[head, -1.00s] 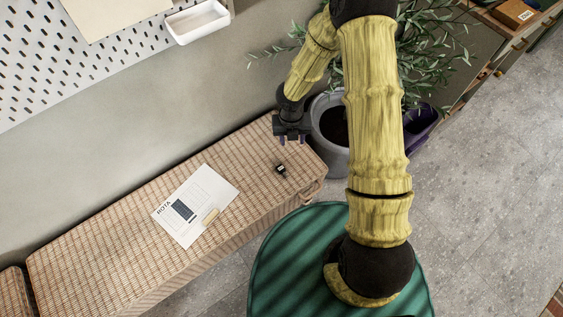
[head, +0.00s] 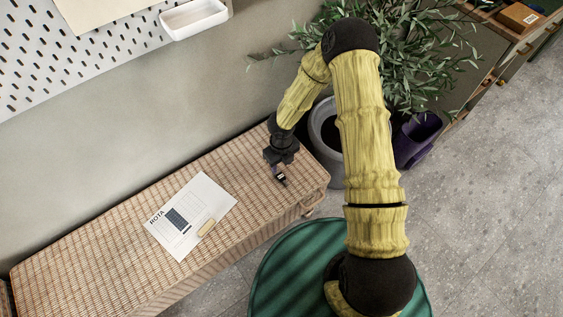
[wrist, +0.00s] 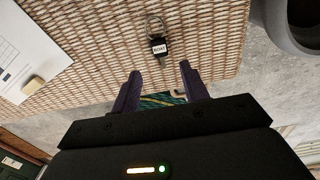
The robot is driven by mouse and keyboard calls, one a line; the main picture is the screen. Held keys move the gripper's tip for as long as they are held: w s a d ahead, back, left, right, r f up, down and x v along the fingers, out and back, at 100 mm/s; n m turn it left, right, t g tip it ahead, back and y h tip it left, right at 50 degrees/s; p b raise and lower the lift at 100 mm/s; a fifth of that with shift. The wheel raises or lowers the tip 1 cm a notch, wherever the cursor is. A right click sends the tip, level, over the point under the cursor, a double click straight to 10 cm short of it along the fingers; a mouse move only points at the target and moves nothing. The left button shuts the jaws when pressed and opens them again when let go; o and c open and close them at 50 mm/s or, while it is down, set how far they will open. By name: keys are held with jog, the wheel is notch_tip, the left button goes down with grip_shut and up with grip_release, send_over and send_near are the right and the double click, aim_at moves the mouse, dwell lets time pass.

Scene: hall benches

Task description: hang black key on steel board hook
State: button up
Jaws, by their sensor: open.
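The black key (head: 281,179) lies on the woven bench top near its right end. In the wrist view the black key fob (wrist: 158,47) has a pale label that seems to read "BOAT" and a metal ring above it. My gripper (wrist: 160,74) is open and empty, with its two purple fingers apart and the fob just beyond their tips, roughly between them. In the head view my gripper (head: 279,168) is just above the key, partly covering it. A pale perforated board (head: 70,60) is on the wall at upper left; no hook can be made out on it.
A ROTA sheet (head: 192,213) with a tan block (head: 206,228) lies on the bench (head: 110,250). A white tray (head: 194,17) is fixed at the board's edge. A grey plant pot (head: 326,135) stands close right of the gripper. A green round surface (head: 290,265) is below.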

jog(key=b, duration=0.5)
send_over(281, 177)
jog(key=shift+w+d+f, duration=0.1)
jog(key=shift+f, duration=2.4)
jog(key=shift+f+b, duration=0.65)
jog(key=shift+f, duration=1.1)
jog(key=c, duration=1)
jog(key=shift+r+p, duration=4.05)
jog(key=shift+p, duration=0.3)
